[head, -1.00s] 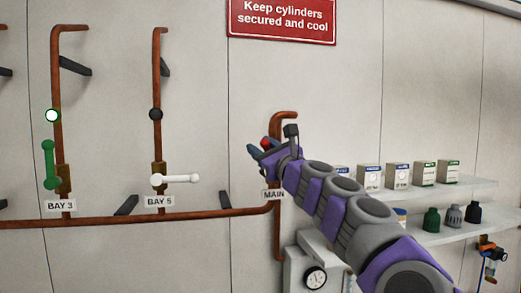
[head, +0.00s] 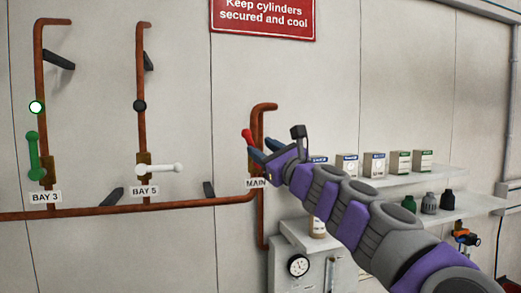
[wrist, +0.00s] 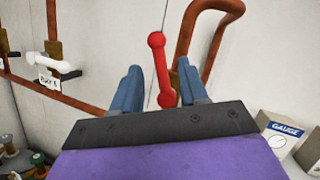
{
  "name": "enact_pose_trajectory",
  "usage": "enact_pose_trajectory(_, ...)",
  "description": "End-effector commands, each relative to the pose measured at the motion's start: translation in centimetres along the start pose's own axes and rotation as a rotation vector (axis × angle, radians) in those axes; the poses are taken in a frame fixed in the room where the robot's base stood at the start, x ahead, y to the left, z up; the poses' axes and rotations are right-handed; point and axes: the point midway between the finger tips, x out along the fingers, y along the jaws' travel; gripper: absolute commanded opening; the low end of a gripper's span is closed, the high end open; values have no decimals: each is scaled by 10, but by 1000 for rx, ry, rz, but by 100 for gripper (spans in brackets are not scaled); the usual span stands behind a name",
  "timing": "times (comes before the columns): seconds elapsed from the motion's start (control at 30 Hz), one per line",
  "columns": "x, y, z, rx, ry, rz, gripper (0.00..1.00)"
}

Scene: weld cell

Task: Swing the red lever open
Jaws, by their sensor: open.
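The red lever (wrist: 161,68) stands nearly upright in the wrist view, between the two blue fingers of my gripper (wrist: 164,88). The fingers are apart, with a gap on both sides of the lever. In the head view only the upper end of the red lever (head: 247,136) shows, just above the fingertips of my gripper (head: 262,149). The rest of the lever and its valve are hidden behind my gripper. The MAIN label (head: 256,183) is just below, by the copper pipe (head: 263,112).
To the left, a white lever (head: 160,168) lies level at BAY 5 and a green lever (head: 33,157) stands upright at BAY 3. Shelves (head: 445,206) with boxes and caps are at the right. A grey cabinet with a gauge (head: 298,265) stands below my arm.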

Motion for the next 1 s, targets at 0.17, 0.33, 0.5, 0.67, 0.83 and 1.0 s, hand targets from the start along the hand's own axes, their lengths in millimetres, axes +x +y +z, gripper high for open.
enact_pose_trajectory(0.17, 1, 2, 1, -1, 0, 1, 43)
enact_pose_trajectory(0.33, 0, 8, -1, -16, 1, -5, 27)
enact_pose_trajectory(0.5, 8, 32, -4, -72, 4, -30, 11)
enact_pose_trajectory(0.67, 19, 57, 3, -102, -7, -83, 0)
enact_pose_trajectory(0.83, 36, 61, 22, 32, -49, -244, 0)
enact_pose_trajectory(1.0, 42, 57, 40, 264, -113, -421, 0)
